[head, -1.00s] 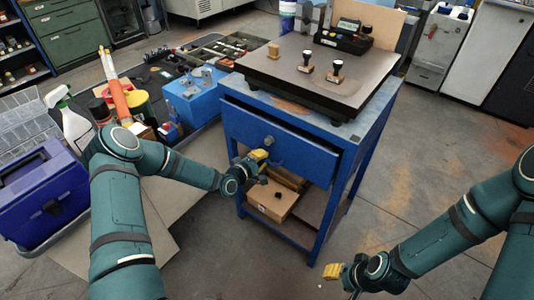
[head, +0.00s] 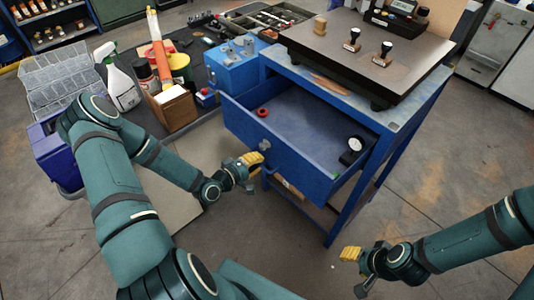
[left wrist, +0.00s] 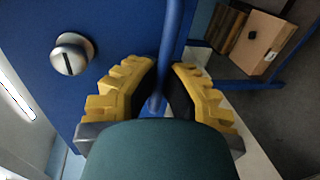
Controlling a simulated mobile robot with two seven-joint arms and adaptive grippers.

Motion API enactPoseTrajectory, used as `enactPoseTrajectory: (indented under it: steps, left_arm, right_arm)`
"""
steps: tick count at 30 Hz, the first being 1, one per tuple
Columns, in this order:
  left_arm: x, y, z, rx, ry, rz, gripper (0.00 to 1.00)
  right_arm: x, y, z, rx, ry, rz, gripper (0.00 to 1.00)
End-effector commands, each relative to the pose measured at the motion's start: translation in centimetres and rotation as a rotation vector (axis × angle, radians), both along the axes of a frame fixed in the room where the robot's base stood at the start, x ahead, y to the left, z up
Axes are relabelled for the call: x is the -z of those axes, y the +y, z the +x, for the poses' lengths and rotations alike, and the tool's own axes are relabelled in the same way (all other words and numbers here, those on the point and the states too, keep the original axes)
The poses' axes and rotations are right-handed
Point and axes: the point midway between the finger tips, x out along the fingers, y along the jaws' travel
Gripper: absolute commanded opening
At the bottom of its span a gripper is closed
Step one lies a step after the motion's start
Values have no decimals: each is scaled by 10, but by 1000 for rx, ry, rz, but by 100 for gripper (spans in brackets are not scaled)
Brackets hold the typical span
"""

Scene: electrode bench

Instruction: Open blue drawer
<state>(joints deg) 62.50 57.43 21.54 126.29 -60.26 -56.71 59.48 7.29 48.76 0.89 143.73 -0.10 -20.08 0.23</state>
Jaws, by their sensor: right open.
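The blue drawer (head: 285,152) of the blue bench is pulled well out. Its inside shows a red ring (head: 262,112) and a round white-faced gauge (head: 354,144). A round metal lock (left wrist: 72,54) sits on its front. My left gripper (head: 254,159) is at the drawer front. In the left wrist view its yellow fingers (left wrist: 164,68) close around a blue bar handle (left wrist: 170,45), with the tips at its sides. My right gripper (head: 350,254) is open and empty over the floor, apart from the bench.
The bench top holds a dark plate (head: 350,62) with stamps. A low shelf under the drawer carries a cardboard box (left wrist: 268,42). To the left are a blue toolbox (head: 232,68), a spray bottle (head: 122,88) and an open carton (head: 172,108). Floor in front is clear.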

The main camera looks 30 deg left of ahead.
Motion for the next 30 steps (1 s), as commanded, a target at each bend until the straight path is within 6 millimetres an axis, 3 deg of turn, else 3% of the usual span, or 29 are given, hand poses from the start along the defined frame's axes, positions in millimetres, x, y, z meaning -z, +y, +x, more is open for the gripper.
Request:
enactPoseTrajectory:
  steps: [9, 23, 27, 30]
  left_arm:
    - [0, 9, -23, -2, 1, 1, 0]
    - [0, 10, -26, -1, 1, 1, 0]
    - [0, 10, -26, -1, 1, 1, 40]
    - [0, 10, -26, -1, 0, 0, 40]
  right_arm:
    - [-1, 0, 0, 0, 1, 0, 47]
    - [-1, 0, 0, 0, 1, 0, 47]
    - [-1, 0, 0, 0, 1, 0, 47]
    - [-1, 0, 0, 0, 1, 0, 47]
